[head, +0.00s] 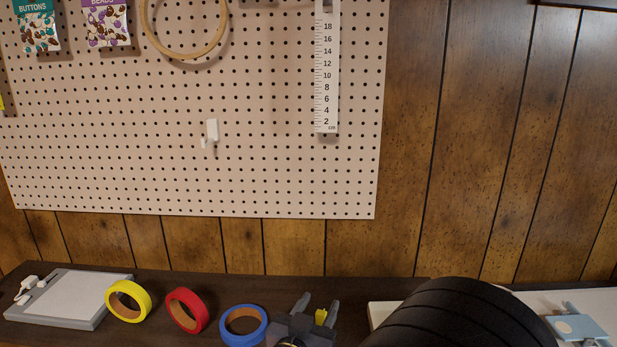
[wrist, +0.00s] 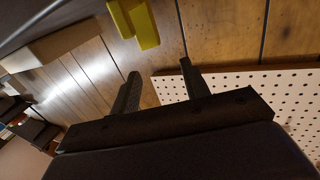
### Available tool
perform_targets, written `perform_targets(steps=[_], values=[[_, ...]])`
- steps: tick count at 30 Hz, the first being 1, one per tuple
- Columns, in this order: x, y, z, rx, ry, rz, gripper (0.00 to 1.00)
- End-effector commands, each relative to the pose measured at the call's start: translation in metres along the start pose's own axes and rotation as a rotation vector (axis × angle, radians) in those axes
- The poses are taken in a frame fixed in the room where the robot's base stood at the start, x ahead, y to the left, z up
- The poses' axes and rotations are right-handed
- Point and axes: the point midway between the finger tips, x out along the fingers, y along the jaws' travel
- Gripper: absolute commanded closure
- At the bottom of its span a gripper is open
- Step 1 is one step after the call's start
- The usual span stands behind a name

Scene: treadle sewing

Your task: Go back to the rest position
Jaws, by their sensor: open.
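My gripper (head: 317,308) shows at the bottom middle of the head view, in front of the dark bench top, to the right of the blue tape roll (head: 243,325). Its two grey fingers point up and stand apart. In the wrist view my gripper (wrist: 159,69) is also open, with nothing held between the fingers. A yellow block-like piece (wrist: 135,22) shows beyond the fingertips there, apart from them.
A yellow tape roll (head: 109,300) and a red tape roll (head: 171,310) lie on the bench (head: 150,331). The pegboard (head: 270,170) carries a white hook (head: 212,129) and a ruler (head: 326,80). A light-blue object (head: 575,327) sits at right.

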Motion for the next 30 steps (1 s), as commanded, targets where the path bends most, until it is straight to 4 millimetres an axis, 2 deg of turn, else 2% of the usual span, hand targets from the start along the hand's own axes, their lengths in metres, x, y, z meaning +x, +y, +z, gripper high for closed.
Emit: perform_targets(steps=[1,6,30], values=[[0.000,0.000,-0.012,0.001,0.000,0.000,0.56],[0.000,0.000,-0.030,0.001,0.000,0.000,0.56],[0.057,0.033,-0.076,-0.003,-0.002,-0.007,0.56]])
